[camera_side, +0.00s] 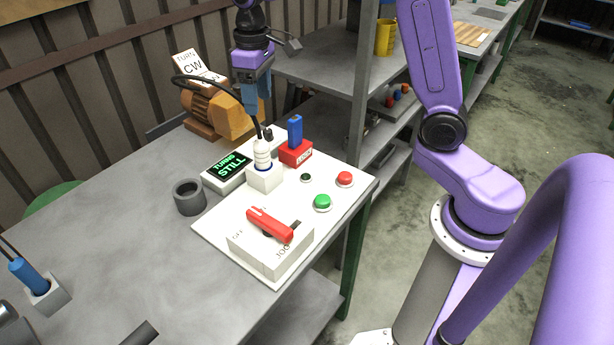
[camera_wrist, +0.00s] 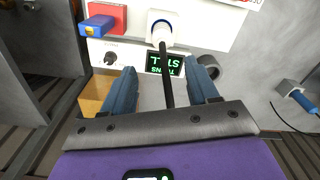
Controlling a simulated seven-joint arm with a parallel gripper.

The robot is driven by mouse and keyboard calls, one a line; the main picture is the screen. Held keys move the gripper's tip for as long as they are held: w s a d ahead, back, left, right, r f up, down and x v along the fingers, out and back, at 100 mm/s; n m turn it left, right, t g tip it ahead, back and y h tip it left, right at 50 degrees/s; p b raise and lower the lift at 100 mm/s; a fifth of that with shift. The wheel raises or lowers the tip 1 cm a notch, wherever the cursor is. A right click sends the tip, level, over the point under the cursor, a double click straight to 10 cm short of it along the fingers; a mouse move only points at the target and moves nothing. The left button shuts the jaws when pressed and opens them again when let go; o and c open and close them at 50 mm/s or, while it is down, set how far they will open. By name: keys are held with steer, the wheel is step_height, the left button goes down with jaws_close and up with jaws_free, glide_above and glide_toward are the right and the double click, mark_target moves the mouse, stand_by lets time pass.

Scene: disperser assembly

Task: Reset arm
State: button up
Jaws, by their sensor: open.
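My gripper (camera_side: 258,108) hangs above the back of the white control panel (camera_side: 215,232), pointing down. Its two blue fingers (camera_wrist: 162,72) are apart in the wrist view, with a black cable running between them and no part visibly gripped. Below it a white plug (camera_side: 262,152) stands upright in a white socket block (camera_side: 264,180); the plug's blue ring shows at the block's top. The cable leaves the plug's top and arcs up to the left. A small display (camera_side: 228,165) beside it reads "TURNS STILL" in green.
A blue piece (camera_side: 295,131) stands in a red block (camera_side: 296,153). Red (camera_side: 345,178) and green (camera_side: 322,202) buttons and a red lever (camera_side: 270,224) are on the panel. An orange motor (camera_side: 212,112), dark ring (camera_side: 189,196) and blue plug (camera_side: 29,277) sit on the bench. Mid-left bench is clear.

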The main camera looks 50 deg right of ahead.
steer(key=s+a+n, duration=0.4)
steer(key=s+n, duration=0.1)
steer(key=s, duration=1.2)
steer(key=s+d+f+n, duration=0.1)
steer(key=s+d, duration=0.1)
steer(key=s, duration=0.5)
steer(key=s+d+f+n, duration=0.1)
steer(key=s+f+n, duration=0.1)
steer(key=s, duration=0.5)
steer(key=shift+d+f+n, duration=0.25)
steer(key=shift+d+n, duration=0.05)
steer(key=shift+d, duration=0.1)
jaws_close()
stand_by(0.9)
